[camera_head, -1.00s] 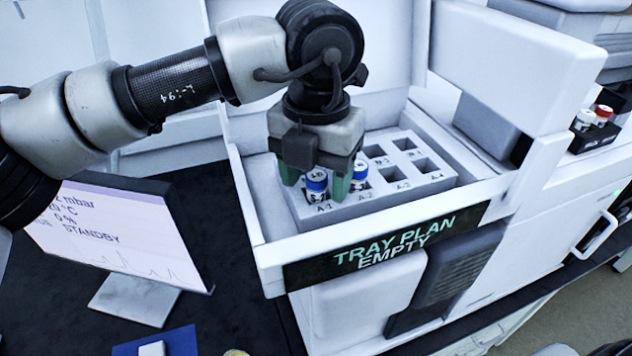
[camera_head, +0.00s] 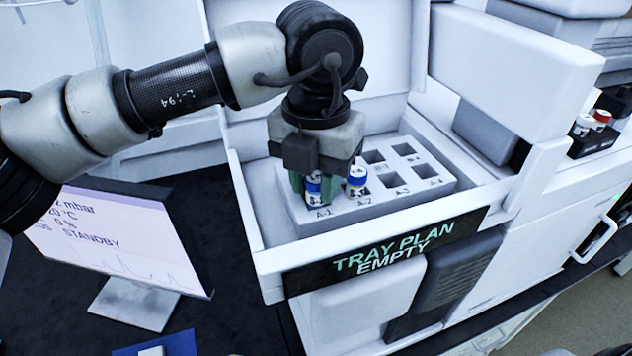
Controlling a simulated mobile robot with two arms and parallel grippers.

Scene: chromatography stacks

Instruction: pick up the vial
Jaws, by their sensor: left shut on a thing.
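My left gripper (camera_head: 315,188) points down over the grey rack (camera_head: 400,196) in the open drawer. Its green fingers are shut on a vial (camera_head: 313,190) with a blue and white top at the slot marked A-1. The fingers partly hide this vial, and I cannot tell whether it is clear of its slot. A second blue and white vial (camera_head: 357,181) stands just right of the fingers, at the slot marked A-2. My right gripper is not in view.
The drawer's front (camera_head: 385,250) carries a sign reading "TRAY PLAN EMPTY", and white walls surround the rack. Several empty slots lie to the right. A tilted screen (camera_head: 120,240) stands at the left. A dark holder (camera_head: 592,140) with capped vials is at the far right.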

